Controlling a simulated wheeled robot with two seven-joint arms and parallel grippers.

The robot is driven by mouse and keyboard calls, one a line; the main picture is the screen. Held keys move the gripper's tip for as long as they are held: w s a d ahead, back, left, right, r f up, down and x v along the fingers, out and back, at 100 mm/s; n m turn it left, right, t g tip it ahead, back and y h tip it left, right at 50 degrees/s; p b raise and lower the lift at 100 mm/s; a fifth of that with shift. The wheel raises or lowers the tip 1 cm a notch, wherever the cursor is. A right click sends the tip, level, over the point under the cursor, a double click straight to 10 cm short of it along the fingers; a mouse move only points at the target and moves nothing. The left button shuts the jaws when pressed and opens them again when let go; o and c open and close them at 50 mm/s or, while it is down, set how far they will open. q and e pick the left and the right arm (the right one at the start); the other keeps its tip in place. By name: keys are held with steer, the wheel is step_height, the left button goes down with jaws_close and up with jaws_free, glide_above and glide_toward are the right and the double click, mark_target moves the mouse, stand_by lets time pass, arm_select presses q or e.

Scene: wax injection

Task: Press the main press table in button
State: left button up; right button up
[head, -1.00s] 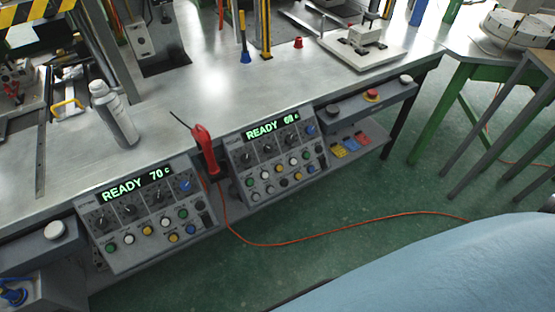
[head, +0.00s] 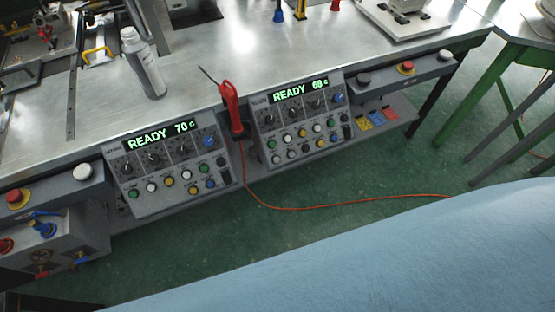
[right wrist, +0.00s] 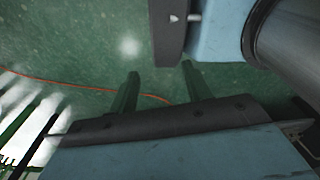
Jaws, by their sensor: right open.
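Two control panels hang on the front of the metal bench. The left panel (head: 170,165) reads READY 70 c, and the right panel (head: 298,118) shows READY with a number near 68. Each has dials and rows of coloured buttons; their labels are too small to read, so I cannot tell which is the press table in button. My right gripper (right wrist: 158,88) shows in the right wrist view with its two fingers apart and empty, over green floor. It touches no panel. My left gripper is in neither view.
A red-handled tool (head: 231,105) hangs between the panels, with an orange cable (head: 340,204) running across the floor. Red stop buttons (head: 406,67) sit at both ends.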

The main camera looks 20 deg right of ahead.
jaws_close()
stand_by(1.5)
